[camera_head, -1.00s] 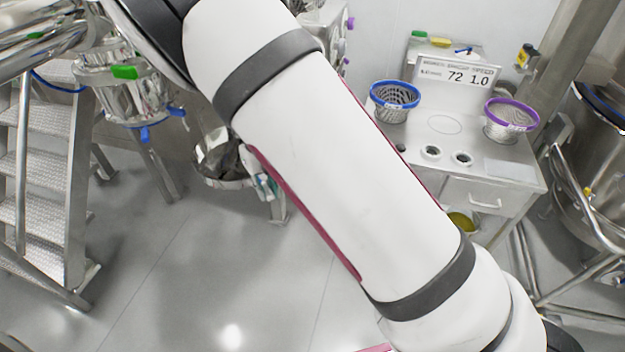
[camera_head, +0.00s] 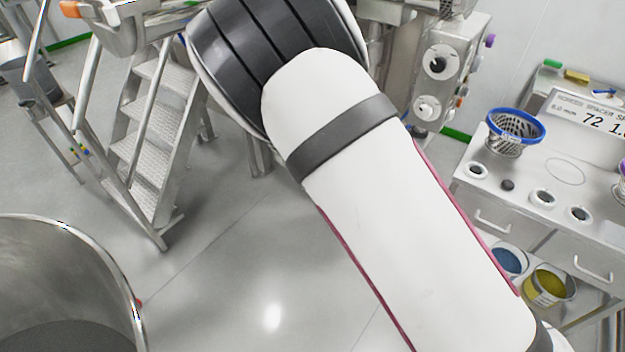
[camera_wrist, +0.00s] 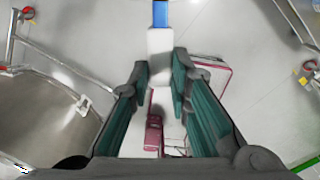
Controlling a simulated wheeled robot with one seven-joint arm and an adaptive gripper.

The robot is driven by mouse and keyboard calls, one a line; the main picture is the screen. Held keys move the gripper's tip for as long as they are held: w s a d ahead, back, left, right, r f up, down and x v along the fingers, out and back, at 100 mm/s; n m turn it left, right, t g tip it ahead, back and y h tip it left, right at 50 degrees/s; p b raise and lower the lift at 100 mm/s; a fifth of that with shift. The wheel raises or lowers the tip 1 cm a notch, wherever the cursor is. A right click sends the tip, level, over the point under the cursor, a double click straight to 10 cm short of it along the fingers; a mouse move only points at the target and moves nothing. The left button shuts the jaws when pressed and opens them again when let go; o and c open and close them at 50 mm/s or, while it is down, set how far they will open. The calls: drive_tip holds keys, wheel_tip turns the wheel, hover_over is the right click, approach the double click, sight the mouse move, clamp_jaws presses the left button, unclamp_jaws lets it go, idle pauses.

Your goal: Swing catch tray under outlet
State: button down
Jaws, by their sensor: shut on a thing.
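My gripper (camera_wrist: 160,73) shows in the wrist view, its two teal-padded fingers closed about a white block (camera_wrist: 160,45) with a blue end (camera_wrist: 160,14). The block points away from the palm. In the head view my arm hides the gripper and whatever it holds. I cannot make out the catch tray or the outlet in either current view; my arm covers the middle of the head view.
A large open metal vessel (camera_head: 115,262) stands at lower left. Metal steps (camera_head: 150,135) are behind it. A steel bench (camera_head: 520,190) at right bears a blue-rimmed basket (camera_head: 514,138) and a sign (camera_head: 590,118). The floor (camera_head: 235,265) between is clear.

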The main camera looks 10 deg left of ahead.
drive_tip(key=c, duration=1.5)
unclamp_jaws()
wheel_tip(320, 180, up, 12)
drive_tip(key=shift+r, duration=0.1)
